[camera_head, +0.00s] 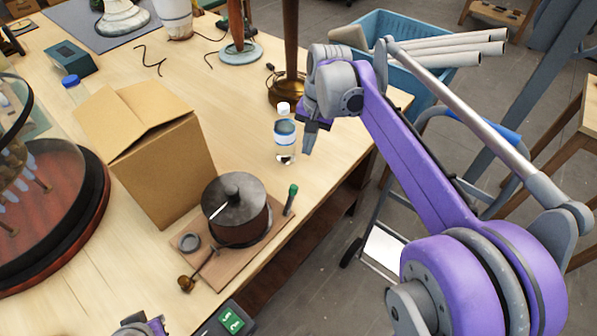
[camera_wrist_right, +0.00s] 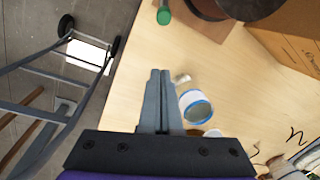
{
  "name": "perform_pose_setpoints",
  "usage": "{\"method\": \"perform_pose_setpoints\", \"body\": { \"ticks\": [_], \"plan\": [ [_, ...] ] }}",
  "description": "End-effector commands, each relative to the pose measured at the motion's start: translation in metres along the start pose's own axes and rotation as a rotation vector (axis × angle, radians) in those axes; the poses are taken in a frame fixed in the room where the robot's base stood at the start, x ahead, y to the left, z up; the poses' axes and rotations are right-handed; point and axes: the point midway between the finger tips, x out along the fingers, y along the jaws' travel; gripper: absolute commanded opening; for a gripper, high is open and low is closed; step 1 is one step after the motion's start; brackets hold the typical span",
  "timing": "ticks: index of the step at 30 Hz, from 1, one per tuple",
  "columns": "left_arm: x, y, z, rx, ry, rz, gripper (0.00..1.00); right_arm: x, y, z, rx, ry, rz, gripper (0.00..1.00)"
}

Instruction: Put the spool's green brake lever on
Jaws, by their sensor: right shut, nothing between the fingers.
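The spool (camera_head: 237,218) is a dark, lidded drum on a wooden board (camera_head: 212,270) near the table's front edge. The brake lever, with a green tip (camera_head: 293,190) and a dark stem, stands tilted slightly right at the board's right end. Its green tip also shows at the top of the right wrist view (camera_wrist_right: 164,16). My right gripper (camera_head: 307,150) is shut and empty. It hangs above the table edge, beyond the lever and right of the clear bottle, apart from the lever. Of my left arm only a small part shows at the bottom edge; its fingers are hidden.
A clear bottle (camera_head: 285,142) stands close to my right gripper. A cardboard box (camera_head: 160,150) stands behind the spool. A lamp post (camera_head: 290,45) rises farther back. A blue crate with pipes (camera_head: 400,68) and a cart stand beyond the table's right edge.

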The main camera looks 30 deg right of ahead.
Motion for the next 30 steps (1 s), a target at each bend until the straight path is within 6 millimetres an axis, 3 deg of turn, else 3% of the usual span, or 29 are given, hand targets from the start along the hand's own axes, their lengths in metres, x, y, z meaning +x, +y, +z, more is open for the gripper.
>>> {"method": "perform_pose_setpoints", "body": {
  "ticks": [13,17,28,30],
  "plan": [
    [0.000,0.000,0.001,0.000,0.000,0.000,0.00,0.007,0.000,0.000,0.000,0.000,0.000,0.00],
    [0.002,0.000,0.002,0.000,-0.001,0.000,0.00,0.025,0.000,0.000,-0.001,-0.001,0.000,0.00],
    [0.006,0.000,0.005,0.000,-0.004,0.000,0.00,0.103,0.000,0.000,-0.001,-0.001,0.000,0.00],
    [0.002,0.000,0.002,0.000,-0.002,0.000,0.00,0.095,0.000,0.013,-0.003,0.000,-0.001,0.00]
  ]
}}
